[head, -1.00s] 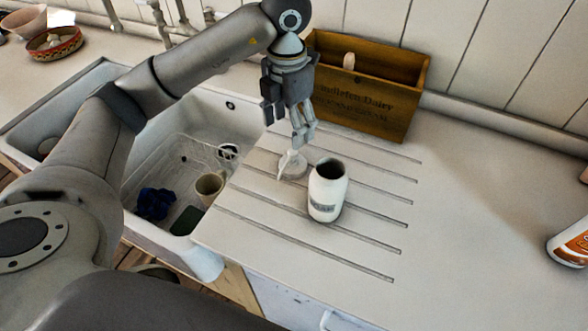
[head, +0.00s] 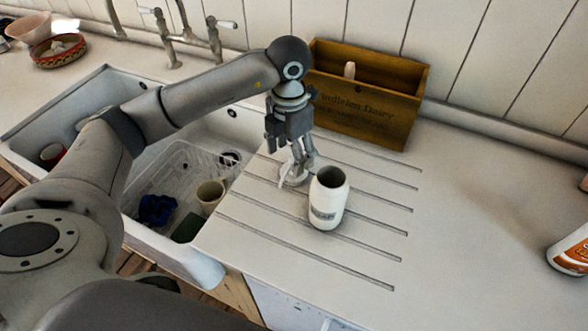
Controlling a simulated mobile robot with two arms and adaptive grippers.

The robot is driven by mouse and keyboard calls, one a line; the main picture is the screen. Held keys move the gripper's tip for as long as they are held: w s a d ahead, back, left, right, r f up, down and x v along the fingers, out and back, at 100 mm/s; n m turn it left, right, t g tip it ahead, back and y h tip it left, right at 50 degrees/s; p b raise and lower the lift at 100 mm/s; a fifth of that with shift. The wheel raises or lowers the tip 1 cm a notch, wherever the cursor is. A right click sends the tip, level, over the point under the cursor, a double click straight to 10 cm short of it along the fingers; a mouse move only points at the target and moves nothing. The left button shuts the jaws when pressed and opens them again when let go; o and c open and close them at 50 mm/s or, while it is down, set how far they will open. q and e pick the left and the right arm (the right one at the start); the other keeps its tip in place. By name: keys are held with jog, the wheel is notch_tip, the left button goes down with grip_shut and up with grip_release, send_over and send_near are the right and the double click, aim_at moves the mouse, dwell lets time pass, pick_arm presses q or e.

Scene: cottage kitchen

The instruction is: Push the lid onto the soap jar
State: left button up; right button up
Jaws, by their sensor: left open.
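The white soap jar (head: 328,203) stands upright and open-topped on the grooved drainboard, its dark mouth showing and a grey label on its front. The lid (head: 287,180), a small white piece with a raised spout-like part, rests on the drainboard just behind and left of the jar. My left gripper (head: 297,172) points down right at the lid, its fingers open around or beside the lid's upper part; I cannot tell whether they touch it. The fingers hide part of the lid. My right gripper is not in view.
A wooden dairy crate (head: 372,120) stands against the back wall behind the jar. The sink (head: 215,268) at left holds a wire rack, a beige mug (head: 209,196) and a blue cloth (head: 158,210). A spray bottle (head: 570,247) is at the right edge. The counter right of the jar is clear.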

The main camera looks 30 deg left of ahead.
pick_arm(q)
jog(key=shift+d+f, duration=0.1)
jog(key=shift+f, duration=0.05)
jog(key=f, duration=0.1)
jog(key=f+p, duration=0.1)
jog(key=f, duration=0.1)
jog(key=f+p, duration=0.1)
jog(key=shift+w+d+f, duration=0.25)
jog(key=shift+w+f, duration=0.15)
jog(key=shift+c, duration=0.2)
jog(key=c, duration=0.7)
jog(key=shift+o, duration=0.2)
jog(key=shift+r, duration=0.1)
notch_tip(320, 180, up, 8)
jog(key=shift+r+b, duration=0.2)
jog(key=shift+b, duration=0.85)
jog(key=shift+r, duration=0.7)
